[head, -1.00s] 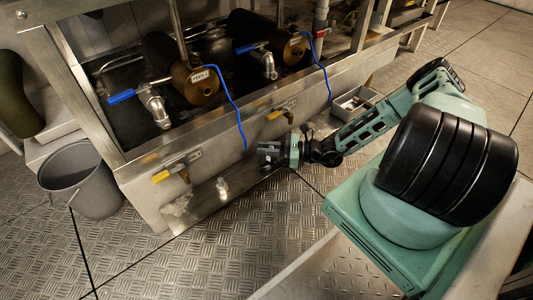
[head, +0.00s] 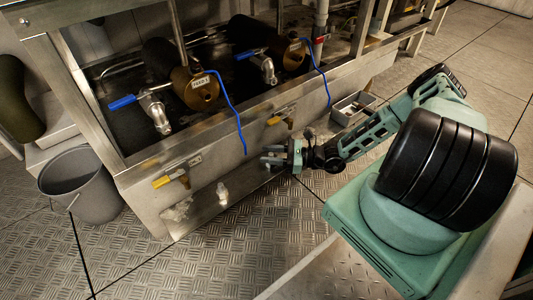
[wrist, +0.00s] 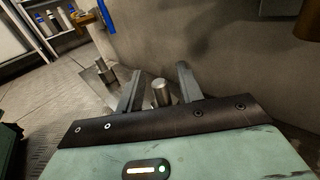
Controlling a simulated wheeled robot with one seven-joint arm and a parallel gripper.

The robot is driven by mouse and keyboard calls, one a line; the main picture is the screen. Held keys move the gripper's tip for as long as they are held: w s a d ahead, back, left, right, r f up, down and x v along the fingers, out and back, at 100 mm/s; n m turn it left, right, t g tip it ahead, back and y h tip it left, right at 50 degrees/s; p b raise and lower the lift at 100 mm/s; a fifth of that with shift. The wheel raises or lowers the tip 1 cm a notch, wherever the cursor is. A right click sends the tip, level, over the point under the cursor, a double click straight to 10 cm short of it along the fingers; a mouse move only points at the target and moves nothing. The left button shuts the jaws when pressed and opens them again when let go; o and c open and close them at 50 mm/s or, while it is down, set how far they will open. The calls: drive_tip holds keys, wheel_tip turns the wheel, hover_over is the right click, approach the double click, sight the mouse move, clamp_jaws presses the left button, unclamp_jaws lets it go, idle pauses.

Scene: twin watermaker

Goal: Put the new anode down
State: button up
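My gripper (head: 266,154) is low beside the ledge (head: 200,214) at the foot of the tank. Its two fingers are spread, also in the wrist view (wrist: 160,70). A short grey metal cylinder, which looks like the anode (wrist: 161,93), is between the fingers in the wrist view, with a gap on each side. It looks upright on the ledge, but the gripper's edge hides its base. In the head view I cannot make it out clearly. A second pale metal piece (head: 222,193) stands on the ledge to the left; it shows in the wrist view too (wrist: 104,70).
A yellow-handled valve (head: 170,179) and another (head: 280,116) stick out of the tank wall above the ledge. A blue cable (head: 239,125) hangs nearby. A grey bucket (head: 82,186) stands at left, a small parts box (head: 351,110) at right. The floor in front is clear.

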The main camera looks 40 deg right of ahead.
drive_tip(key=p+v, duration=0.4)
drive_tip(key=v, duration=0.6)
drive_tip(key=a+r+n+g+h, duration=0.5)
drive_tip(key=a+r+n+g, duration=1.2)
drive_tip(key=a+r+n, duration=0.35)
drive_tip(key=s+a+r+n+t+h, duration=0.2)
drive_tip(key=s+a+r+n+h, duration=0.1)
drive_tip(key=s+a+r+n, duration=0.2)
drive_tip(key=s+a+r+n+t+h, duration=0.2)
drive_tip(key=s+a+r+n+h, duration=0.2)
drive_tip(key=s+r+n, duration=0.4)
drive_tip(key=s+a+r, duration=0.1)
drive_tip(key=s+r, duration=0.1)
drive_tip(key=s, duration=0.1)
drive_tip(key=shift+s+a+n+t+h, duration=0.25)
drive_tip(key=shift+a+n+t+h, duration=0.05)
drive_tip(key=shift+a+n+t, duration=0.1)
wheel_tip(320, 180, up, 48)
drive_tip(key=p, duration=4.8)
drive_tip(key=shift+r+p, duration=0.2)
drive_tip(key=shift+p, duration=0.15)
